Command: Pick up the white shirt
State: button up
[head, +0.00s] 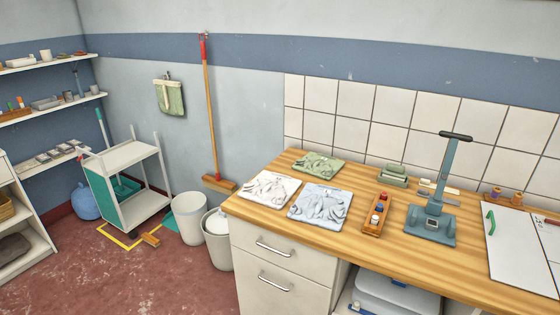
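The white shirt (267,188) seems to be the crumpled white cloth at the left end of the wooden counter, near its front-left corner. A pale grey-blue cloth (321,206) lies just to its right and slightly nearer the front. A green cloth (319,165) lies behind the two, toward the tiled wall. All three lie rumpled in roughly square shapes. Nothing lies on top of the white one. My gripper is not in view.
A wooden tray of small spools (376,213) and a blue-grey upright device (434,209) stand right of the cloths on the counter (400,264). A white board (522,246) lies at far right. Bins (189,217), a broom (209,110) and a cart (128,185) stand left.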

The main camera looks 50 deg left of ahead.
aim_at(271, 190)
jog(key=u, duration=3.95)
jog(key=i, duration=1.2)
jog(key=z, duration=2.1)
